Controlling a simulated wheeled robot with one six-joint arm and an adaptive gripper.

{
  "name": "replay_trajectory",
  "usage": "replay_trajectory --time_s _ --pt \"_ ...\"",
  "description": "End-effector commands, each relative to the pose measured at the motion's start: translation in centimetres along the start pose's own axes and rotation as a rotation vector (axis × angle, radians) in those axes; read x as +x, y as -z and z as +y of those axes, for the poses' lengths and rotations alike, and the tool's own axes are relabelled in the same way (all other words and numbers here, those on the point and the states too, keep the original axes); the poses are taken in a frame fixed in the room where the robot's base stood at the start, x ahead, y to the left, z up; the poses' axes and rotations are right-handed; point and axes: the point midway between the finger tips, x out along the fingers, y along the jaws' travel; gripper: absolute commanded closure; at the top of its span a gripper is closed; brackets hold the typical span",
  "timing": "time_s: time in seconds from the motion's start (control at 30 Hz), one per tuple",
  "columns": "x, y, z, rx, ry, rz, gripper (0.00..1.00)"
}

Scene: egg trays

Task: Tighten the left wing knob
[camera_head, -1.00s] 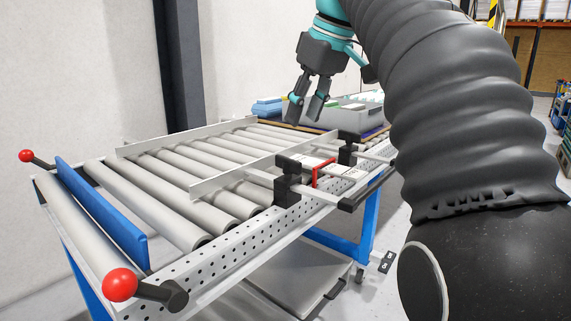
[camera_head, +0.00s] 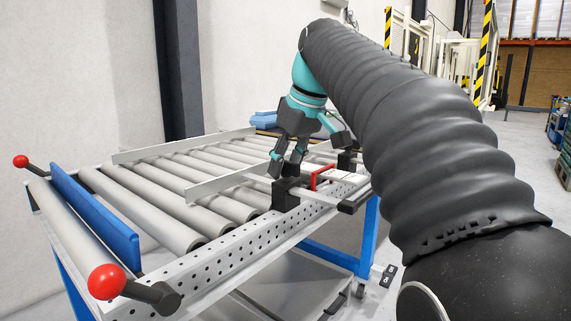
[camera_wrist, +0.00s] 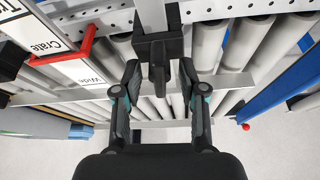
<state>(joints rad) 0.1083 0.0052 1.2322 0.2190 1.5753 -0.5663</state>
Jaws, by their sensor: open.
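The left clamp of the side guide is a black block (camera_head: 286,197) on the perforated side rail. In the wrist view its black wing knob (camera_wrist: 159,76) stands between my two fingers, with a gap on each side. My gripper (camera_head: 284,165) points down at this clamp, with the fingers right at its top; the wrist view shows my gripper (camera_wrist: 160,82) open and empty around the knob. The fingers partly hide the knob in the head view. A second black clamp (camera_head: 347,161) is farther along the rail, partly behind my arm.
A red pointer frame (camera_head: 314,181) and label plates marked "Crate" (camera_wrist: 30,35) and "Wide" (camera_wrist: 85,73) are beside the clamp. The guide bar (camera_head: 225,185) crosses the rollers. A blue stop plate (camera_head: 98,218) and a red-ball lever (camera_head: 107,282) are at the near end.

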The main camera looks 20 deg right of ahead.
Motion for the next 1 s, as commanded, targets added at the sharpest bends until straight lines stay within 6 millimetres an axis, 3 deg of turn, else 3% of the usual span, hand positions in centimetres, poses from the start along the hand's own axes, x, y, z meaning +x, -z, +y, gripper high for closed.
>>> replay_trajectory --time_s 0.07,0.23,0.67,1.0 --pt "-0.01 0.00 -0.01 0.000 0.000 0.000 0.59" --pt "-0.02 0.01 -0.02 0.000 0.000 0.000 1.00" --pt "-0.09 0.05 -0.11 0.038 -0.014 -0.001 1.00" --pt "-0.30 0.16 -0.20 0.245 -0.101 -0.001 1.00"
